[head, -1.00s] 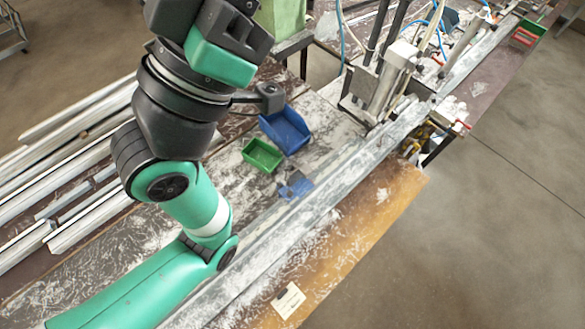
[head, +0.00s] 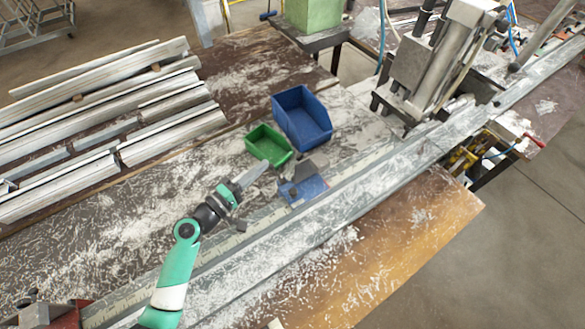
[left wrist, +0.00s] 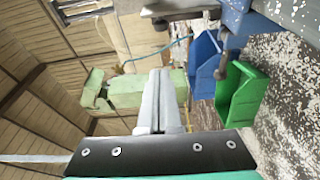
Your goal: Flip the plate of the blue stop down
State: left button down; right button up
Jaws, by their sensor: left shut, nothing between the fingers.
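The blue stop (head: 303,189) sits on the rail along the bench in the head view. Its grey plate (head: 312,166) stands up at the back of the blue base, tilted rather than lying flat. My left gripper (head: 262,166) is shut and empty, a little left of the stop and apart from it, pointing up and right. In the left wrist view its closed fingers (left wrist: 160,82) have nothing between them. A blue part of the stop (left wrist: 236,14) shows at the top right there, cut by the frame edge. My right gripper is not in view.
A green bin (head: 269,145) and a blue bin (head: 302,118) stand just beyond my left gripper. The long metal rail (head: 350,205) runs diagonally past the stop to a clamp machine (head: 440,60). Metal profiles (head: 110,85) lie at the left.

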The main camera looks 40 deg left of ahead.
aim_at(308, 170)
pick_arm(q)
jog(key=shift+s+a+f, duration=0.1)
jog(key=shift+a+f, duration=0.1)
jog(key=shift+a, duration=0.2)
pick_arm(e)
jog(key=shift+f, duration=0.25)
pick_arm(q)
jog(key=w+d+p, duration=0.1)
jog(key=w+d, duration=0.2)
jog(key=w, duration=0.6)
jog(key=shift+d, duration=0.15)
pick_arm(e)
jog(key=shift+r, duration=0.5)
